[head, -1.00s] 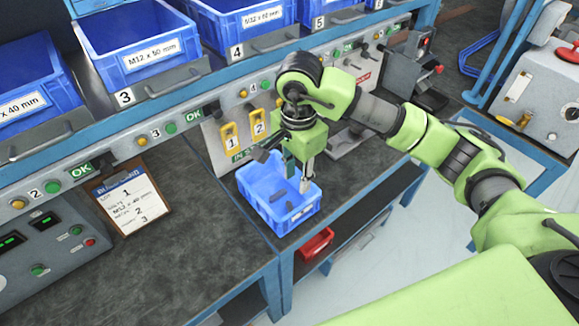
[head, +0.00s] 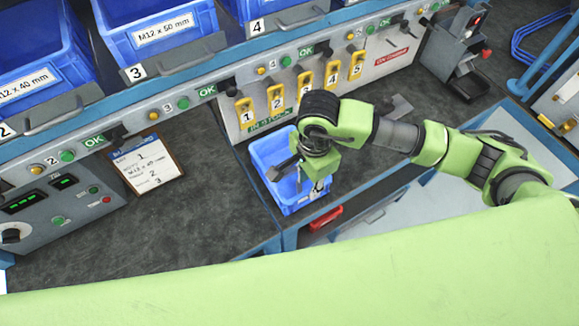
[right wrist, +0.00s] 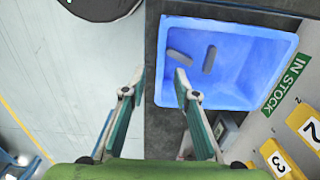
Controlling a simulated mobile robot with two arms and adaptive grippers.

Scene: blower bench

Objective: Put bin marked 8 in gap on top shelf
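A blue bin (head: 272,152) stands on the dark bench below the IN STOCK panel. No number shows on it, so I cannot tell whether it is marked 8. It also shows in the right wrist view (right wrist: 240,75), with two small dark pieces inside. My right gripper (head: 308,182) is over the bin's front right side. In the right wrist view its two fingers (right wrist: 159,75) are spread, one on each side of the bin's left rim in the picture; contact cannot be told. My left gripper is not in view. No gap on the top shelf shows.
Blue bins (head: 150,22) sit on the shelf above positions 2, 3 and 4. A clipboard (head: 145,165) lies on the bench left of the blue bin. A red tray (head: 326,217) is below the bench edge. Yellow numbered tags (head: 277,96) hang behind the bin.

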